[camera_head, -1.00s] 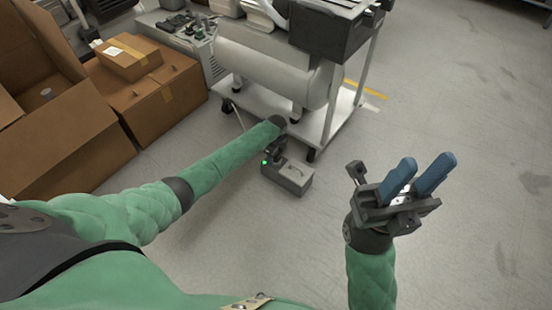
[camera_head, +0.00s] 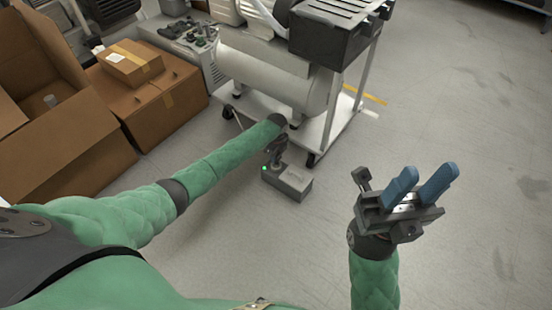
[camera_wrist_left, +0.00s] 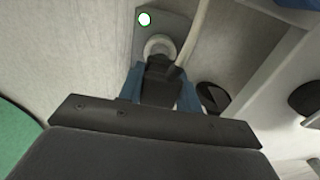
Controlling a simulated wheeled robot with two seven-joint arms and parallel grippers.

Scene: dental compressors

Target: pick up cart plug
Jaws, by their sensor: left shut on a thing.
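The cart plug (camera_wrist_left: 160,78) is black with a pale cord, which runs up and to the right in the left wrist view. My left gripper (camera_wrist_left: 160,92) is shut on it, one blue finger on each side. The plug is at the pale round socket (camera_wrist_left: 159,46) of a grey box; I cannot tell whether it is seated or just clear. The grey box (camera_head: 290,183) stands on the floor with a lit green light. In the head view my left gripper (camera_head: 277,148) is small and dark above the box. My right gripper (camera_head: 420,188) is open and empty, its blue fingers apart.
A wheeled cart (camera_head: 318,130) carrying a compressor tank (camera_head: 270,76) stands just behind the grey box. Cardboard boxes (camera_head: 150,98) are at the left. The floor (camera_head: 460,110) at the right is clear.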

